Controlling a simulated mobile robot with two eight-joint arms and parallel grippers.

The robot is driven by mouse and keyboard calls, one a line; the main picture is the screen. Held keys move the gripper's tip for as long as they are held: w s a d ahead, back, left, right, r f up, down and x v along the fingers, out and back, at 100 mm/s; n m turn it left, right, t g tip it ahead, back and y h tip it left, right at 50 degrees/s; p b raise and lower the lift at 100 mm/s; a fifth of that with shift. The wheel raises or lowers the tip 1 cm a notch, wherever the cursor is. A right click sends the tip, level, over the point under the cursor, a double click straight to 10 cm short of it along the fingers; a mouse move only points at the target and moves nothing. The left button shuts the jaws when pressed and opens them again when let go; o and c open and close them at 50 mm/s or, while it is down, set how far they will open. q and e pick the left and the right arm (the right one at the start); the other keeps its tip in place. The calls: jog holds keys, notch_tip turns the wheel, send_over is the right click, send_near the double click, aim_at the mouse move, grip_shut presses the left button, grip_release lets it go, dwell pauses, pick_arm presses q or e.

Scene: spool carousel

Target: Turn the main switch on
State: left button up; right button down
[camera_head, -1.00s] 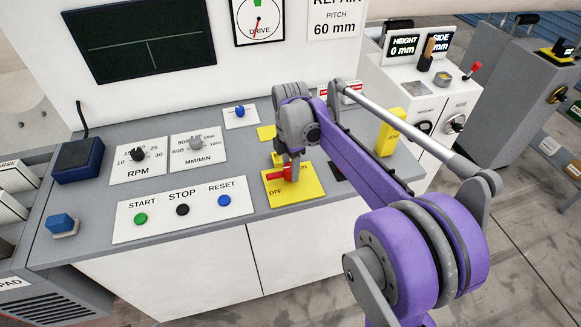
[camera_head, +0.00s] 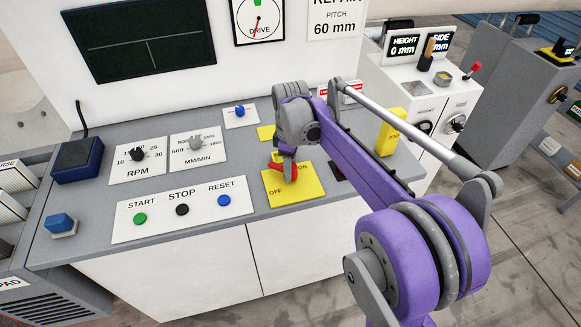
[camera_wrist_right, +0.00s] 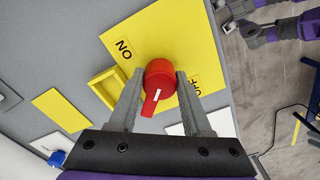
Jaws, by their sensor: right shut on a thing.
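The main switch is a red rotary knob with a white mark, on a yellow plate (camera_head: 303,190) lettered OFF and ON. In the head view a little of the red knob (camera_head: 276,159) shows around my right gripper (camera_head: 289,172), which reaches down onto it. In the right wrist view the fingers of the gripper (camera_wrist_right: 160,74) are closed on both sides of the red knob (camera_wrist_right: 160,72). Its marked end points down in that view, on neither the ON nor the OFF label. My left gripper is not in view.
The grey console holds a START, STOP and RESET panel (camera_head: 178,228), RPM (camera_head: 139,154) and MM/MIN (camera_head: 197,140) dials to the left. A yellow block (camera_head: 391,130) stands right, behind my arm. A yellow raised frame (camera_wrist_right: 106,88) sits beside the plate in the wrist view.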

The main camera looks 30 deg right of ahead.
jog(key=m, duration=0.4)
jog(key=shift+m, duration=0.3)
jog(key=m, duration=0.4)
jog(key=shift+m, duration=0.4)
jog(key=shift+c, duration=1.7)
grip_release()
notch_tip(320, 180, up, 11)
jog(key=shift+s+f, duration=0.1)
